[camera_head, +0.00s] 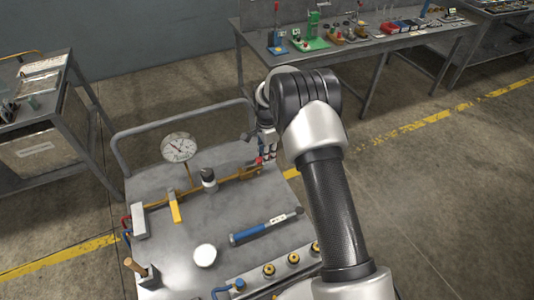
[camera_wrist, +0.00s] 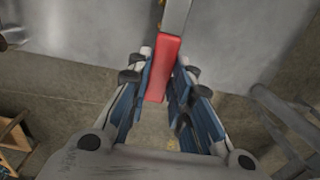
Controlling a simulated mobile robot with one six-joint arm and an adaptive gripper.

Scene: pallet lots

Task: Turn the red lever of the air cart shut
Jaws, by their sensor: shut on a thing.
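The air cart (camera_head: 160,195) is a grey metal cart with a round pressure gauge (camera_head: 179,147) and a brass pipe run on its top. The red lever (camera_wrist: 163,68) shows in the wrist view as a red grip on a flat grey metal arm. My gripper (camera_wrist: 163,92) is shut on the red grip, with its blue-padded fingers on both sides of it. In the head view my gripper (camera_head: 266,150) is at the cart's right back edge, at the end of the pipe. The lever is mostly hidden there by my fingers and arm.
A workbench (camera_head: 340,55) stands behind. Another cart (camera_head: 45,120) stands at the left. Open floor lies at the right.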

